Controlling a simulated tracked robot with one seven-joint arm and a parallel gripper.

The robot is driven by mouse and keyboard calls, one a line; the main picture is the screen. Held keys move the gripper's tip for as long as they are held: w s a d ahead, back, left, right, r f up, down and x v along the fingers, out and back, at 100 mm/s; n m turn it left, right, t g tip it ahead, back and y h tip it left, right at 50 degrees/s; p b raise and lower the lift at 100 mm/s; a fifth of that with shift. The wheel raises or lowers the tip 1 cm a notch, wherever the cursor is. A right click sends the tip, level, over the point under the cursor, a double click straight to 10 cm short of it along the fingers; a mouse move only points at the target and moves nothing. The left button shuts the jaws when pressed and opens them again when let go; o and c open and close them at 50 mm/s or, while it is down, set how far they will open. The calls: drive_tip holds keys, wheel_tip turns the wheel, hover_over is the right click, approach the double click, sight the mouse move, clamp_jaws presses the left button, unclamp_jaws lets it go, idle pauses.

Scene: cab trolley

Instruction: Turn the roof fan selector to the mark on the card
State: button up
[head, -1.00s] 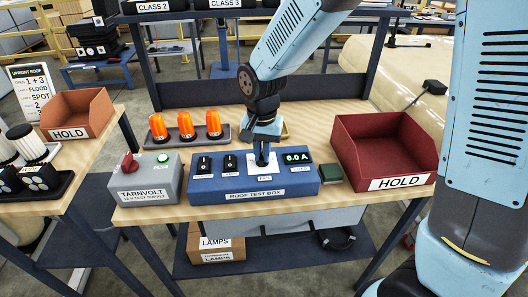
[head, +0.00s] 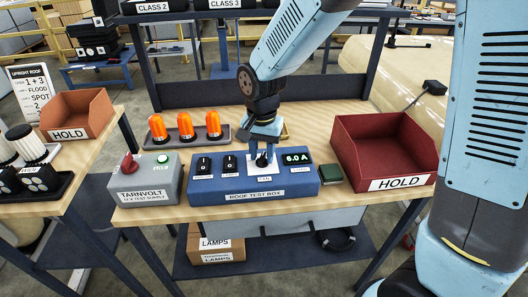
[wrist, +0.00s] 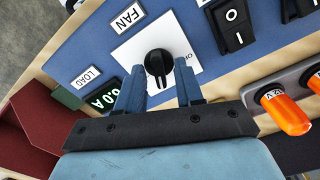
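The roof fan selector is a black knob (wrist: 158,63) on a white plate (wrist: 128,53) beside the FAN label. In the head view the knob (head: 262,160) shows on top of the blue roof test box (head: 215,187). My gripper (wrist: 160,88) is open and empty; its two fingers are apart, with the knob just beyond and between their tips. It also shows above the knob in the head view (head: 264,145). The card (head: 28,92) stands at the far left, reading UPRIGHT ROOF, 1 + 3, FLOOD, SPOT and 2. Most plate markings are too small or hidden.
Two black rocker switches (head: 217,165) and a lit ampere display (head: 297,158) share the box. The grey TARNVOLT supply (head: 145,182) stands left, the red HOLD bin (head: 385,150) right.

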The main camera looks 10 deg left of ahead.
sight(262, 155)
wheel_tip(262, 155, up, 14)
drive_tip(key=shift+f, duration=0.15)
idle(0.7)
drive_tip(key=s+d+r+t, duration=0.2)
drive_tip(key=s+d, duration=0.1)
drive_tip(key=d, duration=0.7)
drive_tip(key=s+d+r+n+t, duration=0.1)
drive_tip(key=s+d+r, duration=0.2)
drive_tip(key=d, duration=0.8)
drive_tip(key=s+d+r+t, duration=0.2)
drive_tip(key=s+d, duration=0.3)
drive_tip(key=d, duration=0.5)
drive_tip(key=shift+d+r+n+t, duration=0.15)
drive_tip(key=shift+r+n+t, duration=0.15)
drive_tip(key=shift+r+n, duration=0.1)
